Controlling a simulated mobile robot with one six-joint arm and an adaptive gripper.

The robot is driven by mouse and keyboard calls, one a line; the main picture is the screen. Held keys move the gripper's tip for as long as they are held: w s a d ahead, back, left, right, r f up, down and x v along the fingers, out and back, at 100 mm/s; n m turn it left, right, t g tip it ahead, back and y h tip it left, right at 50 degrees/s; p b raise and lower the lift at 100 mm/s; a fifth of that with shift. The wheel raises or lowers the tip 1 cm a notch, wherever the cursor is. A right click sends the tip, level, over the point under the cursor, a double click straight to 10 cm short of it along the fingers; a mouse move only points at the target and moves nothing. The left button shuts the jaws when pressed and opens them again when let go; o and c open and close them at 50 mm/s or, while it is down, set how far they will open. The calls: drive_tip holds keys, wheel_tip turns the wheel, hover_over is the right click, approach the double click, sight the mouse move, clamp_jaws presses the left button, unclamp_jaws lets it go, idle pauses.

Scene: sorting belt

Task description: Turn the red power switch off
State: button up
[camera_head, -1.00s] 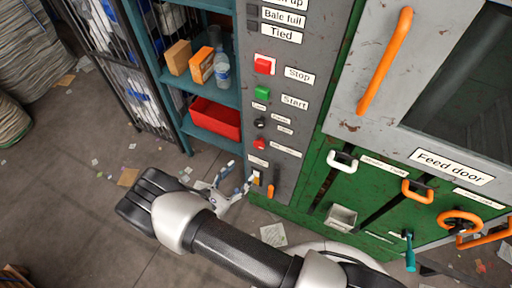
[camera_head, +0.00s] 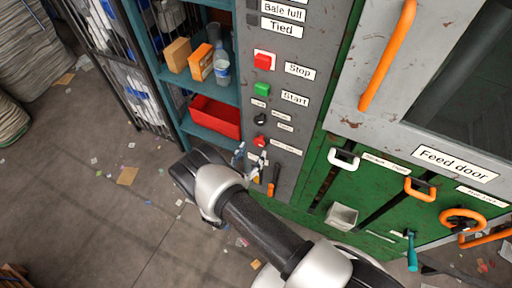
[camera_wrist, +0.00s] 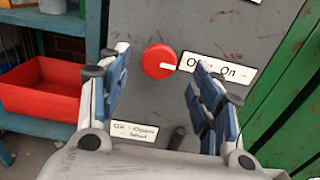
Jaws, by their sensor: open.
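The red power switch (camera_wrist: 159,62) is a round red knob with a white pointer mark on the grey panel. In the wrist view its pointer aims right, toward a white label reading about "Off On" (camera_wrist: 218,71), partly hidden by my right finger. In the head view the red knob (camera_head: 260,141) sits low on the panel. My gripper (camera_wrist: 155,95) is open and empty, its blue-padded fingers to either side of the knob and apart from it in the picture. In the head view my gripper (camera_head: 250,160) is just below the knob, at the panel's lower part.
Above the knob are a black selector (camera_head: 260,119), a green Start button (camera_head: 262,89) and a red Stop button (camera_head: 263,61). An orange handle (camera_head: 273,180) is just below right. A teal shelf with a red bin (camera_head: 215,117) stands left. The green machine front (camera_head: 385,190) is right.

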sight(258, 143)
drive_tip(key=shift+x, duration=2.1)
drive_tip(key=shift+c, duration=0.3)
drive_tip(key=c, duration=1)
